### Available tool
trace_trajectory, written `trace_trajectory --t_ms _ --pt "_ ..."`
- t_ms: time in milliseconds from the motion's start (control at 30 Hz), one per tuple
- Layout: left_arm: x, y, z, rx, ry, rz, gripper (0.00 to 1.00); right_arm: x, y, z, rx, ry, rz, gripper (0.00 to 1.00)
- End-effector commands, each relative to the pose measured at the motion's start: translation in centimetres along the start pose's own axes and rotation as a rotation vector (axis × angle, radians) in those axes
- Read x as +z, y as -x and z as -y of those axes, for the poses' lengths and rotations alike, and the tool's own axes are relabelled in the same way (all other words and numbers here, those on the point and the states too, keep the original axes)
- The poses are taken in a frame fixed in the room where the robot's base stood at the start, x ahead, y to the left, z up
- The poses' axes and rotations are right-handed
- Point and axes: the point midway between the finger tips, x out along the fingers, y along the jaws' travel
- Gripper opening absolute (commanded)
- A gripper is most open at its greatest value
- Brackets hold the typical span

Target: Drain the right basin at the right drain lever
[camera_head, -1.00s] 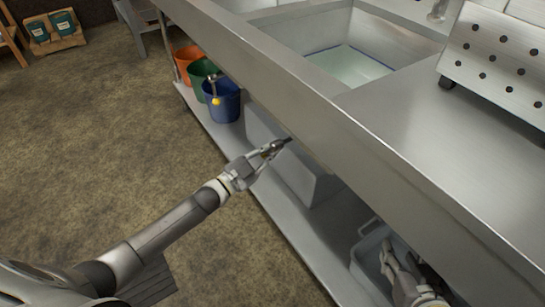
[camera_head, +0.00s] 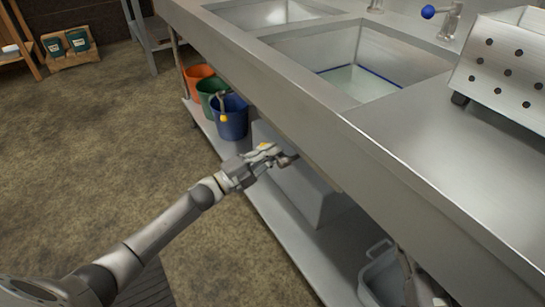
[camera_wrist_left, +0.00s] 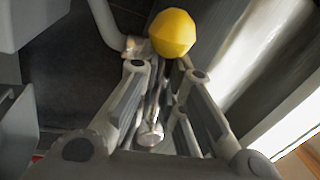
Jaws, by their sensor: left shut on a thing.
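The right basin (camera_head: 318,52) is a steel sink with pale water (camera_head: 362,80) at its bottom and a blue line along the walls. My left gripper (camera_head: 282,157) is under the counter's front edge, shut on the metal rod of the right drain lever. The lever's yellow knob (camera_head: 263,147) shows at the fingers. In the left wrist view the yellow knob (camera_wrist_left: 172,33) sits past the fingertips, with the rod between the fingers. The drain outlet is hidden below the counter. My right gripper (camera_head: 408,272) is partly visible low by the counter edge; its fingers are unclear.
Another lever with a yellow knob (camera_head: 223,118) hangs in front of a blue bucket (camera_head: 233,128). Green and orange buckets stand behind it. A grey bin (camera_head: 300,185) and a grey tub (camera_head: 372,285) are on the lower shelf.

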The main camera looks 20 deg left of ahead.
Motion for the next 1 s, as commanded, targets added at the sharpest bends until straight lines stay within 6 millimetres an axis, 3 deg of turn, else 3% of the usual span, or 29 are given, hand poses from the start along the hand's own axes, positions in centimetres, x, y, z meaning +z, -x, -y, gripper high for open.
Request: trace_trajectory --t_ms 33,633,667,900,1000 --pt "0.89 0.30 -0.07 0.009 -0.021 0.019 0.00 -0.09 -0.03 0.03 -0.001 0.000 -0.008 0.40" --pt "0.99 0.14 0.62 0.003 -0.060 0.012 0.00 -0.66 -0.07 0.11 -0.002 -0.001 -0.034 0.40" --pt "0.99 0.14 0.63 0.002 -0.060 0.012 0.11 -0.66 -0.07 0.11 -0.002 -0.001 -0.034 0.40" --pt "0.91 0.10 0.62 0.002 -0.058 0.010 0.41 -0.67 -0.07 0.11 -0.002 -0.001 -0.034 0.40" --pt "0.71 0.05 0.58 0.001 -0.057 0.006 0.42 -0.68 -0.08 0.12 -0.002 -0.002 -0.034 0.40"
